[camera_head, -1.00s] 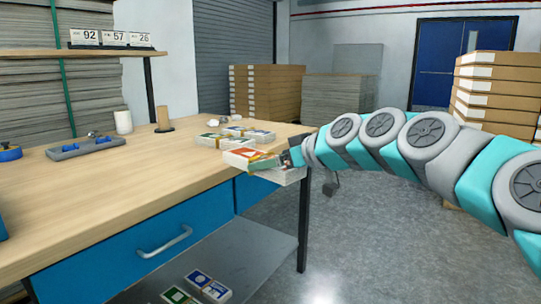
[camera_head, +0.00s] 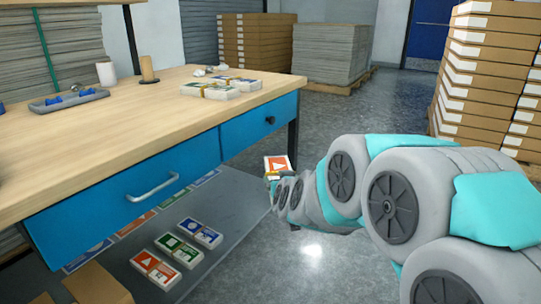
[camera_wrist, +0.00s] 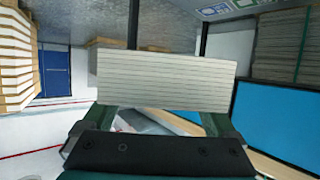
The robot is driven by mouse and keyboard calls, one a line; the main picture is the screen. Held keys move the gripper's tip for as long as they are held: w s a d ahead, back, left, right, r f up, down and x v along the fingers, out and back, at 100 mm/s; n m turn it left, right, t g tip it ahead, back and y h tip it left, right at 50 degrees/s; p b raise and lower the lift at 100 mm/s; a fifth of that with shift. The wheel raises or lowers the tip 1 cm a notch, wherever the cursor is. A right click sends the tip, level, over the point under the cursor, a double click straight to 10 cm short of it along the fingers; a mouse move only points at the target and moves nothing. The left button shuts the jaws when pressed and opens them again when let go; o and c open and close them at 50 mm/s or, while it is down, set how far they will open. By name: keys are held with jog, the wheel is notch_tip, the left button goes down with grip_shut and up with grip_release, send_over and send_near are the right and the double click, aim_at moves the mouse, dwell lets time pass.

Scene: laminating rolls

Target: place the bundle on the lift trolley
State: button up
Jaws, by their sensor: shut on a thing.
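My gripper (camera_head: 274,178) is shut on a bundle (camera_head: 277,163) with an orange and white top. It holds the bundle in the air, beyond the right end of the bench and below its top in the head view. In the wrist view, the bundle (camera_wrist: 165,78) shows as a wide block of stacked pale sheets between the fingers. My arm hides part of the gripper. I cannot make out a lift trolley for certain in either view.
The wooden bench (camera_head: 140,135) has blue drawers (camera_head: 255,125) and several bundles (camera_head: 222,86) on top. More bundles (camera_head: 180,250) lie on a low grey surface (camera_head: 232,215) beneath. Carton stacks (camera_head: 485,80) stand right; a grey sheet stack (camera_head: 332,50) stands behind. Open floor lies past the bench.

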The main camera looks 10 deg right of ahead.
jog(key=d+f+m+h, duration=0.3)
jog(key=d+f, duration=0.1)
jog(key=f, duration=0.3)
jog(key=shift+d+g+h, duration=0.15)
jog(key=shift+g+h, duration=0.15)
jog(key=shift+h, duration=0.1)
jog(key=shift+w, duration=0.15)
jog(key=shift+m, duration=0.3)
